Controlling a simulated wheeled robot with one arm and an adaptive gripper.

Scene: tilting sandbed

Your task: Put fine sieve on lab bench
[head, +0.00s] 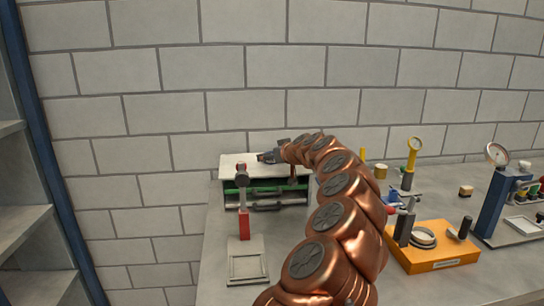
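The lab bench (490,285) is a long grey top along the block wall. A low white box (236,163) with an open dark front stands on it at the back left. Flat green and dark edges (270,190) show inside the box, and a dark handle (266,207) is at its lower front. I cannot tell which thing, if any, is the fine sieve. My copper arm reaches from the bottom centre to the box. My gripper (268,157) is small and dark at the box's top; its fingers are too small to read.
A red-and-grey stand (243,222) with a pale square plate (247,263) is in front of the box. An orange base (435,258) with a round ring (423,238), a yellow gauge (414,145) and a blue device (492,205) stand at the right. Shelves (25,235) are at far left.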

